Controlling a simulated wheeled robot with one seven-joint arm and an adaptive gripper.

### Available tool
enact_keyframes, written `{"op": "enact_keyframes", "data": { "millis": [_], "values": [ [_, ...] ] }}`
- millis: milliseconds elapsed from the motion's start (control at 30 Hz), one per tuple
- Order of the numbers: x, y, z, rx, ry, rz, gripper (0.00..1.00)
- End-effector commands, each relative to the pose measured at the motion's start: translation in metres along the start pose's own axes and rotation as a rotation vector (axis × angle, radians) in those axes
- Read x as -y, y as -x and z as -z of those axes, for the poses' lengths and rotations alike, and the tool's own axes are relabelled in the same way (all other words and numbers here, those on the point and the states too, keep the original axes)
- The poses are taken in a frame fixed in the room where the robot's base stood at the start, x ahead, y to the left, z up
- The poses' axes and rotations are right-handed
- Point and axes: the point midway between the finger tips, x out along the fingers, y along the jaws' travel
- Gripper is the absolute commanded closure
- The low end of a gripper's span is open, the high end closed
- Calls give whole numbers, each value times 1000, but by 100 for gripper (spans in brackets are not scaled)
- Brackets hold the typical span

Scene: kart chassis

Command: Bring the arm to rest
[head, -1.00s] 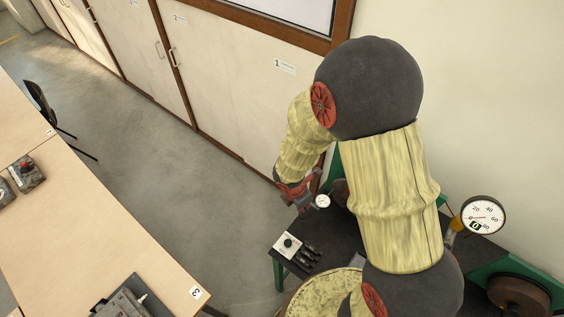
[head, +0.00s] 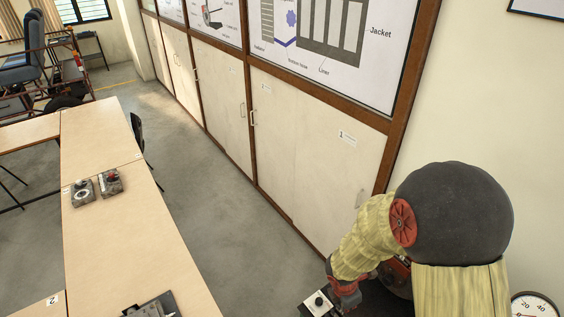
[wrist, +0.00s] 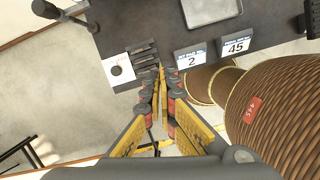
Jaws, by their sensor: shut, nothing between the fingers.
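My gripper (wrist: 160,76) is shut and empty in the wrist view, its fingertips together near the front edge of a dark bench (wrist: 158,18). In the head view my arm is at the lower right, bent down toward the bench, and the gripper end is low in the picture, partly cut off or hidden. A white block with a black knob (wrist: 117,66) lies on the bench left of the fingertips, apart from them.
A brown ribbed cylinder (wrist: 280,108) is close at right. Cabinets (head: 320,160) line the wall. A long table (head: 130,235) stands left; clear floor (head: 215,205) lies between.

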Motion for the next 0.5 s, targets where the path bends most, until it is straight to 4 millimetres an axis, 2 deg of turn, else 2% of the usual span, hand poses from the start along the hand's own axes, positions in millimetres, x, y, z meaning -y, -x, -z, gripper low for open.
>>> {"op": "enact_keyframes", "data": {
  "millis": [233,500],
  "values": [
    [8,0,-3,12,-140,30,100],
    [41,6,-2,39,-437,127,100]
  ]
}}
